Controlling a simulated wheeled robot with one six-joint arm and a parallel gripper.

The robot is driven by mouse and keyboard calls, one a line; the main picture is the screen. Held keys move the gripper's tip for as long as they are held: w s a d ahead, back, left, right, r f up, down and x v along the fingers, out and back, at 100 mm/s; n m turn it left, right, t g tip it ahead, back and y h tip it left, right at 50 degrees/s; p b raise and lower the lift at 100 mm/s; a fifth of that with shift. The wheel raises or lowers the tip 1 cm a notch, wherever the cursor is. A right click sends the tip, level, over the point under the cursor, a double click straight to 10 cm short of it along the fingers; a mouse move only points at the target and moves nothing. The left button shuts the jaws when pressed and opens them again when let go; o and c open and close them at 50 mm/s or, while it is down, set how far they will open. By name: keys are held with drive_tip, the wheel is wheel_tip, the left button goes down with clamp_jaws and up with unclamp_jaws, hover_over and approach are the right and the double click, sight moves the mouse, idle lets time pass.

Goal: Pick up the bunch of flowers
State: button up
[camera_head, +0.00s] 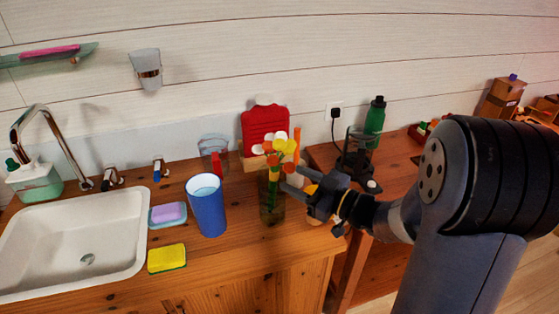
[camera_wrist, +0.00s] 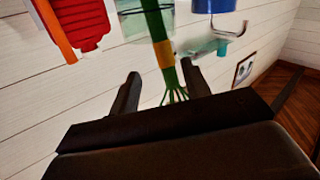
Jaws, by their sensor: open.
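The bunch of flowers (camera_head: 275,150) has orange, yellow and white heads on green stems. It stands upright in a clear glass vase (camera_head: 272,210) on the wooden counter. My gripper (camera_head: 291,183) is open at the right side of the stems, just above or beside the vase rim. In the wrist view the green stems (camera_wrist: 159,35), with an orange band, run between the two open fingers (camera_wrist: 160,71). The stems fan out low, near the palm. I cannot tell whether either finger touches them. The flower heads are out of the wrist view.
Left of the vase stands a blue cup (camera_head: 207,207). A drinking glass (camera_head: 214,155) and a red hot-water bottle (camera_head: 265,128) are behind. A yellow sponge (camera_head: 167,258), soap and the sink (camera_head: 80,245) lie further left. A green bottle (camera_head: 375,117) is at right.

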sight(276, 180)
drive_tip(key=x, duration=0.3)
drive_tip(key=p+x, duration=0.1)
drive_tip(key=x, duration=0.2)
drive_tip(key=shift+s+a+r, duration=0.1)
drive_tip(key=shift+s+a, duration=0.15)
drive_tip(key=shift+s, duration=0.1)
drive_tip(key=shift+w+a, duration=0.25)
clamp_jaws()
